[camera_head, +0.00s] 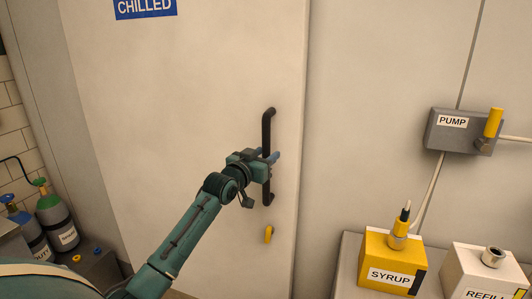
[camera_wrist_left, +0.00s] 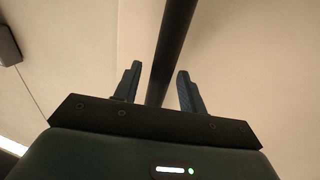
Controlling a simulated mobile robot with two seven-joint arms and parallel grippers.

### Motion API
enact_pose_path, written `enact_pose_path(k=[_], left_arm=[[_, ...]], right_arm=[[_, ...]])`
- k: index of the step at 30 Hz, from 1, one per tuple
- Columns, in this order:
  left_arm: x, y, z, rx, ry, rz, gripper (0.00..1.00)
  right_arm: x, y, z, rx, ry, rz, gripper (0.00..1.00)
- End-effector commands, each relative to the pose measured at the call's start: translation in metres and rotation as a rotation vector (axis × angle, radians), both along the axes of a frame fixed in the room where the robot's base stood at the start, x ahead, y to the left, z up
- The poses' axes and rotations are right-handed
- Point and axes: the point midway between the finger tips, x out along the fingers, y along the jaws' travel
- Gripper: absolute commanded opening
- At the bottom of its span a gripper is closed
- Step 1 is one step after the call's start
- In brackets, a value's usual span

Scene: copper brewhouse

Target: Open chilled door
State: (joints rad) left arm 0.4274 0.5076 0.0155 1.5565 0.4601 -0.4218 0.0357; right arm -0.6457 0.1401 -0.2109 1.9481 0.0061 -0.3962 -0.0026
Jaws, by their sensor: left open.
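The chilled door (camera_head: 200,90) is a large pale panel with a blue CHILLED sign (camera_head: 146,7) at its top. It looks shut against its frame. A black vertical bar handle (camera_head: 266,130) stands near its right edge. My left gripper (camera_head: 270,157) is open at the handle's middle to lower part. In the left wrist view the handle (camera_wrist_left: 172,45) runs between the two open fingers of my gripper (camera_wrist_left: 158,88), with gaps on both sides. My right gripper is not in view.
A grey PUMP box (camera_head: 460,130) with a yellow lever is on the wall at the right. A yellow SYRUP box (camera_head: 390,262) and a white REFILL box (camera_head: 485,272) stand on a counter below. Gas cylinders (camera_head: 55,220) stand at the far left.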

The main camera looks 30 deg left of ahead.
Motion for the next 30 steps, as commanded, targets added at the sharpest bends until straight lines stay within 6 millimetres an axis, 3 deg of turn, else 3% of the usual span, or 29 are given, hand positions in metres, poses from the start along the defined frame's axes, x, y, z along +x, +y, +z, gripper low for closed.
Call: enact_pose_path(k=[12,27,30], left_arm=[[0.008,0.0001,-0.0005,0.001,0.001,0.0,0.41],[0.0078,0.0001,-0.0005,0.001,0.001,0.0,0.01],[0.0077,0.0001,-0.0006,0.001,0.001,0.0,0.0]], right_arm=[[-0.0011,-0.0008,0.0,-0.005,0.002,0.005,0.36],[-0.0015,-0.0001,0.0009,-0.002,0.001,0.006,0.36],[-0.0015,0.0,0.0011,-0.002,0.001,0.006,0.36]])
